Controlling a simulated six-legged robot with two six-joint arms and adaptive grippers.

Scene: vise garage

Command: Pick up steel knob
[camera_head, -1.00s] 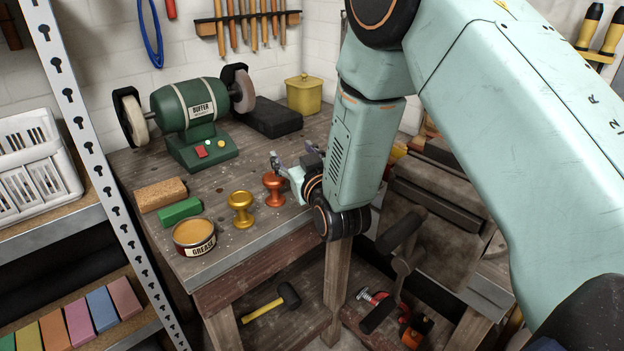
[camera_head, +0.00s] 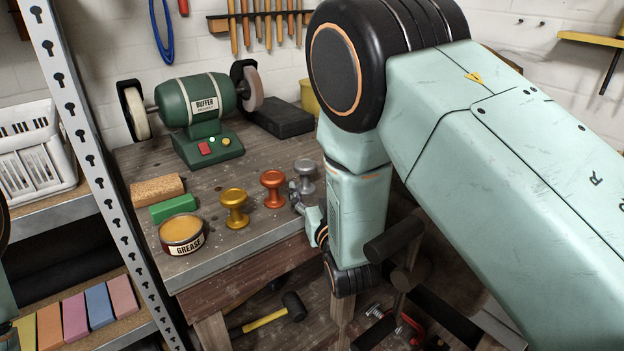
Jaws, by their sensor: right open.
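The steel knob (camera_head: 305,175) is a grey spool-shaped knob standing upright on the wooden workbench (camera_head: 240,248), right of the copper-red knob. My right gripper (camera_head: 296,197) is open just in front of the steel knob, at its lower near side, and covers part of its base. I cannot tell whether the fingers touch it. My right arm covers the bench to the right. My left gripper is not in view.
A red knob (camera_head: 272,188) stands close left of my right gripper, and a gold knob (camera_head: 235,208) further left. A grease tin (camera_head: 182,234), green bar (camera_head: 173,207), tan block (camera_head: 157,190) and green buffer (camera_head: 203,115) occupy the left and back. A black case (camera_head: 283,120) lies behind.

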